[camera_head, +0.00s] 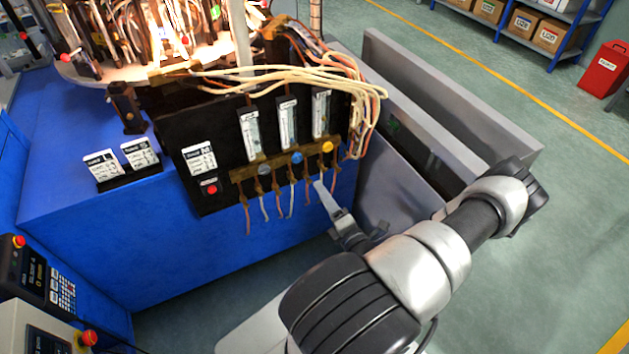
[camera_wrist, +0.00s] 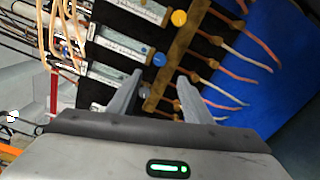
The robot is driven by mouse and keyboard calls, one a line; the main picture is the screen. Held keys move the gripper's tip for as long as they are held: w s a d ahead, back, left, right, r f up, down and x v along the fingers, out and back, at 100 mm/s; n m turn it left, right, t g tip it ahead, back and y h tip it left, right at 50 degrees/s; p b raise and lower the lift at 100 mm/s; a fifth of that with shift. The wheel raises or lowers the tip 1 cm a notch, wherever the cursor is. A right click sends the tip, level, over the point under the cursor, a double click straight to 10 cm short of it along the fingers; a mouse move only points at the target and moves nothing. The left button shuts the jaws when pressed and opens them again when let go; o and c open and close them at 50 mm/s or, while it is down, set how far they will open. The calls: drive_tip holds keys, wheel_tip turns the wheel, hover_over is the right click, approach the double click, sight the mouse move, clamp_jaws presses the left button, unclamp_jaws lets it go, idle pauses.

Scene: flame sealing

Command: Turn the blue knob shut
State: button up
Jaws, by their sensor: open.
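The blue knob (camera_head: 296,158) is the middle one of three knobs on a brass strip, below the middle flow tube on the black panel. It also shows in the wrist view (camera_wrist: 159,59), just beyond my fingertips and roughly between them in the picture. My gripper (camera_wrist: 160,76) is open, with its two fingers apart and nothing held. In the head view my gripper (camera_head: 321,188) is in front of the panel, below and right of the blue knob, and appears apart from it. One finger is mostly hidden there.
A yellow knob (camera_head: 328,147) sits right of the blue one and a grey knob (camera_head: 264,169) left of it. Thin hoses (camera_head: 291,203) hang below the brass strip (camera_head: 245,174). A red button (camera_head: 212,189) is at the panel's lower left. Pale cables (camera_head: 355,87) loop at its right.

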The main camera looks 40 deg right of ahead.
drive_tip(key=shift+v, duration=1.45)
